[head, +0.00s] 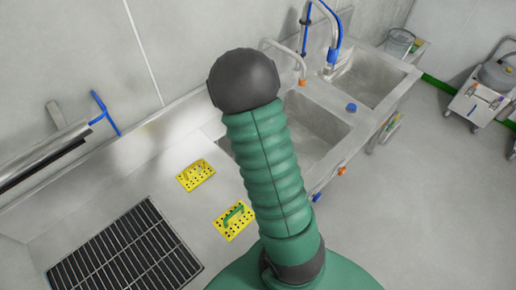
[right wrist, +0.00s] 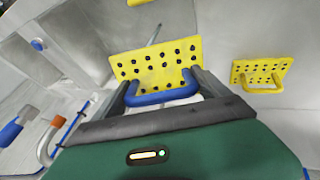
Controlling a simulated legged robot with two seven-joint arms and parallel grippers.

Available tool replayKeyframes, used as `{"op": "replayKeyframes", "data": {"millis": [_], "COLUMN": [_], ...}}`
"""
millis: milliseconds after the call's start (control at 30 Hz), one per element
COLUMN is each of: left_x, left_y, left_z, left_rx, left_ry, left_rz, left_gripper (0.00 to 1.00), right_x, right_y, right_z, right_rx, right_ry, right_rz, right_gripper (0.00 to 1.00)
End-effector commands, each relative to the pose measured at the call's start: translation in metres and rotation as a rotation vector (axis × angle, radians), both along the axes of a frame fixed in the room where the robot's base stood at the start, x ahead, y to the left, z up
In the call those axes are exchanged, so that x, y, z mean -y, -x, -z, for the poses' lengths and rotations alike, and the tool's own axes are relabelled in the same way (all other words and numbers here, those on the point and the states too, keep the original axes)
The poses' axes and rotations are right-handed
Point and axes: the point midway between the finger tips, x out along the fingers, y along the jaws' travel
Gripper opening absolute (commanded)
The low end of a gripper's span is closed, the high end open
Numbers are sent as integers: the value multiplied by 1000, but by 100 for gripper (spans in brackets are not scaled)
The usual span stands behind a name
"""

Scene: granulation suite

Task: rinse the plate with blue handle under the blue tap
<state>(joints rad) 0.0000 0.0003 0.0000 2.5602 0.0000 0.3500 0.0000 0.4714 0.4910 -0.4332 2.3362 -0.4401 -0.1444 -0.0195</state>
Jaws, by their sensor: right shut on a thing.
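The yellow perforated plate with blue handle (right wrist: 156,64) is in the right wrist view. My right gripper (right wrist: 161,88) is shut on its blue handle (right wrist: 163,97), with a finger at each side. This plate and my right gripper are not visible in the head view, where a green ribbed body hides the middle. The blue tap (head: 333,55) stands over the far sink basin (head: 368,77) in the head view. My left gripper is not in view.
A plate with green handle (head: 235,219) and a yellow-handled plate (head: 196,175) lie on the steel counter. An orange-tipped tap (head: 301,72) serves the nearer basin (head: 312,125). A black grate (head: 125,250) lies at the left. A grey bin (head: 399,42) stands beyond the sinks.

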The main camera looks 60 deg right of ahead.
Motion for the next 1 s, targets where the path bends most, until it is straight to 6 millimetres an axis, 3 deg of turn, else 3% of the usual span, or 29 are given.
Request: {"op": "replayKeyframes", "data": {"millis": [700, 1000], "left_x": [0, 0], "left_y": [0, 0], "left_z": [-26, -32], "left_rx": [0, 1], "left_ry": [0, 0], "left_rz": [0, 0], "left_gripper": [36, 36], "right_x": [75, 94], "right_y": [-37, -47], "right_z": [13, 19], "right_rx": [2, 3], "right_ry": [1, 0], "right_rz": [1, 1], "right_gripper": [16, 16]}}
